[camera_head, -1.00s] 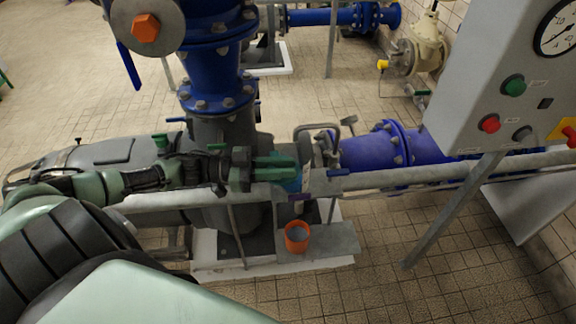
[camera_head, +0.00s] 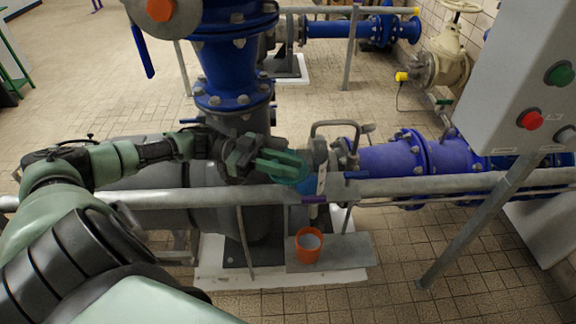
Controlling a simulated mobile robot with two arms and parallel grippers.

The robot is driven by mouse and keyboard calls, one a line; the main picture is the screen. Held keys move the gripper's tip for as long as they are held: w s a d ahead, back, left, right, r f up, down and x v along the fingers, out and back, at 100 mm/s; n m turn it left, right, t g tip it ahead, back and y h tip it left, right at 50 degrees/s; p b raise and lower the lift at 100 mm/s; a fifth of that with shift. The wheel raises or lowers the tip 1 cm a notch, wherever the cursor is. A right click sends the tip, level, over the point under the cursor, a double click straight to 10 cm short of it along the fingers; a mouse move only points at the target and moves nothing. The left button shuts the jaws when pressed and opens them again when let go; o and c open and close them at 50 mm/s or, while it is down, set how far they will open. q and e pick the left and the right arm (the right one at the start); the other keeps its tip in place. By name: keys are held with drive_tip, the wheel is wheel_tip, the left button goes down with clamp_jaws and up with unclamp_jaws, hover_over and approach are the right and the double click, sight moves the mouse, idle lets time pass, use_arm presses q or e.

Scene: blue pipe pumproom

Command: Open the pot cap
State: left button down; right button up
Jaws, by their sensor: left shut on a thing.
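My left gripper (camera_head: 283,163) reaches in from the left, in the middle of the view, over the pipework. Its green fingers are shut on a teal rounded piece, which I take to be the pot cap (camera_head: 291,176). The fingers cover part of it. Just below and right of it is a blue part (camera_head: 303,187), perhaps the pot, mostly hidden by the gripper and a rail. I cannot tell whether cap and blue part touch. My right gripper is not in view.
A grey rail (camera_head: 410,186) runs across in front of the pump. An orange bucket (camera_head: 308,246) stands on a grey plate below. A blue pipe (camera_head: 385,158) and a control box (camera_head: 515,85) are to the right. A large blue vertical pipe (camera_head: 232,70) rises behind the gripper.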

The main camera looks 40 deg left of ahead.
use_arm(q)
drive_tip(key=c, duration=1.3)
unclamp_jaws()
drive_tip(key=shift+d, duration=0.1)
drive_tip(key=shift+a, duration=0.3)
drive_tip(key=b+v, duration=0.2)
drive_tip(key=v, duration=0.5)
drive_tip(key=shift+s+a, duration=0.1)
